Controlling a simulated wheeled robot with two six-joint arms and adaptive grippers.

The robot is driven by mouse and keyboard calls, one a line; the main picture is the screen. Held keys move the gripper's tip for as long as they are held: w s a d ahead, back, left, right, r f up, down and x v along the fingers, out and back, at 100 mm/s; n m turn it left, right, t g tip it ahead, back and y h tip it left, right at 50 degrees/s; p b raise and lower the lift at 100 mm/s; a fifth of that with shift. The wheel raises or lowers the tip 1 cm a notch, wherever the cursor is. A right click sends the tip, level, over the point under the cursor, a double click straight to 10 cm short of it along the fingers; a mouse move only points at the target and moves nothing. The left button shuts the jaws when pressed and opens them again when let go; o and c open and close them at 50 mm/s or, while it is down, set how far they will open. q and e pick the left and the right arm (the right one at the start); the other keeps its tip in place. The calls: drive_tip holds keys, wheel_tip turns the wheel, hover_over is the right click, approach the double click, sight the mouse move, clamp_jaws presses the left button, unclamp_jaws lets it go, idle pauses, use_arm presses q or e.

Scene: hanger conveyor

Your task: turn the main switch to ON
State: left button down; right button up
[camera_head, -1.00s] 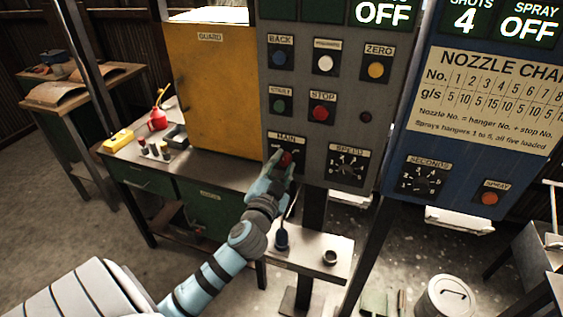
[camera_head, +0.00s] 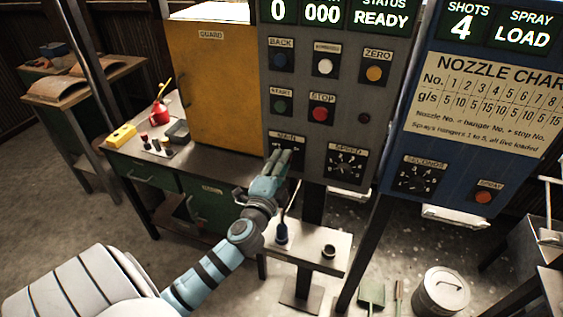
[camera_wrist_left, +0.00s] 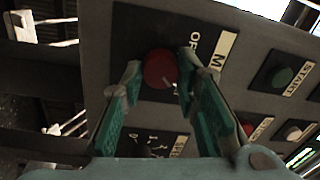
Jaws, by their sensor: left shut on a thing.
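The main switch plate (camera_head: 291,141) is at the lower left of the grey control panel (camera_head: 348,108). My left gripper (camera_head: 279,155) is at the switch and hides its knob in the head view. In the left wrist view the red round knob (camera_wrist_left: 160,69) sits between the two green-padded fingers, and the gripper is shut on it. A pale mark shows on the knob's edge, and part of its label (camera_wrist_left: 220,48) is readable beside it. The status display (camera_head: 381,17) reads READY. My right gripper is not in view.
The speed dial (camera_head: 345,167) is just right of the switch, with the stop button (camera_head: 320,114) above. The blue spray panel (camera_head: 437,150) stands to the right, its display (camera_head: 522,38) reading LOAD. A small shelf (camera_head: 309,245) is below, and a yellow guard (camera_head: 211,85) is left.

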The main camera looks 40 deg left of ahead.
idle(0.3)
use_arm(q)
drive_tip(key=c, duration=1.2)
unclamp_jaws()
drive_tip(key=v, duration=1.2)
drive_tip(key=shift+d, duration=0.15)
